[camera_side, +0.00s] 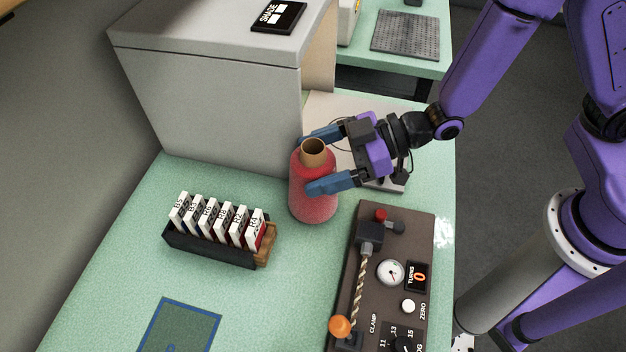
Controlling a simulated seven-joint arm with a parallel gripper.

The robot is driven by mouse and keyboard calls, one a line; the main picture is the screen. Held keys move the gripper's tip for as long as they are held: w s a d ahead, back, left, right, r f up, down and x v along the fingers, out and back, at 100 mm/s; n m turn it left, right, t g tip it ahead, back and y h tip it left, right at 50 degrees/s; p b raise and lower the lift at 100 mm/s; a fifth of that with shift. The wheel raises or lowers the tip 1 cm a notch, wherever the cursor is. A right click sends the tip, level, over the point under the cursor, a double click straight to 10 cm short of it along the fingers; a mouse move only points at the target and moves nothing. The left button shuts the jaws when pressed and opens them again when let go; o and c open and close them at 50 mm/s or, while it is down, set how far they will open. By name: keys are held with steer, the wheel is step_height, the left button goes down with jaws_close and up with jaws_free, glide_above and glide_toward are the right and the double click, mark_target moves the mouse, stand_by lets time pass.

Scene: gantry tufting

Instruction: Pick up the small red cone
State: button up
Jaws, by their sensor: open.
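The small red cone (314,200) stands upright on the green table, a red yarn-like body with a tan tube top. My gripper (312,163) comes in from the right with its blue fingers apart. One finger is at the cone's upper far side and the other crosses in front of its near side. The cone is between the fingers. I cannot tell whether either finger touches it.
A large grey box (215,115) stands close behind the cone. A black rack (212,244) of labelled cards is at left. A brown twist tester (393,240) with a dial lies at front right. A blue-edged marked square (175,328) lies at the front left.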

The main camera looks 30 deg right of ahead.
steer(key=shift+w+a+f, duration=0.15)
steer(key=shift+w+a, duration=0.05)
steer(key=shift+a, duration=0.25)
steer(key=c, duration=1.3)
steer(key=shift+o, duration=0.2)
